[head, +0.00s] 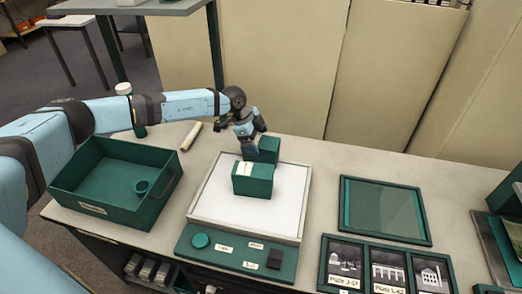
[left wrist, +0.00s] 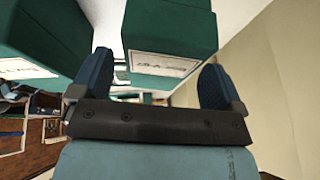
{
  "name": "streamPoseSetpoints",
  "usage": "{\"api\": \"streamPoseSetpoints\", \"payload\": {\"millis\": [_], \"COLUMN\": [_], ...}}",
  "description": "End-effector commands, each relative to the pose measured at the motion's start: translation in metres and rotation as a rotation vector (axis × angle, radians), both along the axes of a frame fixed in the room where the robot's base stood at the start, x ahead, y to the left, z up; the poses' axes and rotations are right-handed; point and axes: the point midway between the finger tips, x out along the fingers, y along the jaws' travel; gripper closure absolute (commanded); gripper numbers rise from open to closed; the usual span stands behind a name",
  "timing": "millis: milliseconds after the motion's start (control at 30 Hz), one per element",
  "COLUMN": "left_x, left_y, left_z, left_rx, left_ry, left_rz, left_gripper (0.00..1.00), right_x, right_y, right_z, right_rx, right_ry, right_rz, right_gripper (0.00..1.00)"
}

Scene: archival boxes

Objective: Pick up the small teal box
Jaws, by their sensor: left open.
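Two teal boxes stand on a white-topped tray. The front box (head: 253,181) has a pale label or strap on its top left. The other teal box (head: 267,148), which looks smaller, stands just behind it and is partly hidden by the front box and my gripper. My left gripper (head: 252,137) is open over the back box's left side. In the left wrist view, a teal box with a white label (left wrist: 170,35) lies ahead between the open fingers (left wrist: 158,62), with no clear contact. Another labelled teal box fills the upper left. My right gripper is not in view.
A cream roll (head: 190,136) lies behind. Right are a framed panel (head: 385,210) and photo plates (head: 388,268).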

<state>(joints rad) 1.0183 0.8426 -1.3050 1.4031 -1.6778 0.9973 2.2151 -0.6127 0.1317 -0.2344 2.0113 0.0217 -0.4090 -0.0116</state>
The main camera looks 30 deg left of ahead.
Motion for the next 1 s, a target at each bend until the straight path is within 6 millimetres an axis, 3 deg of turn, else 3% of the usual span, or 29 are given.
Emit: {"api": "streamPoseSetpoints", "payload": {"millis": [233,800,867,1000], "left_x": [0.005,0.005,0.005,0.005], "left_y": [-0.012,-0.011,-0.011,-0.011], "left_z": [-0.031,-0.034,-0.034,-0.034], "left_rx": [0.000,0.000,0.000,0.000], "left_ry": [0.001,0.001,0.001,0.001], "left_rz": [-0.001,0.000,0.000,0.000], "left_gripper": [0.06,0.06,0.18,0.50], "right_x": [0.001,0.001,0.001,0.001], "right_y": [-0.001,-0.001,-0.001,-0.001], "right_z": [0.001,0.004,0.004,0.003], "right_rx": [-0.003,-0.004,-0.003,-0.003], "right_ry": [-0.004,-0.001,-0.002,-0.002], "right_rz": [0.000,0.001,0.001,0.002], "right_gripper": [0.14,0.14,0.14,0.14]}}
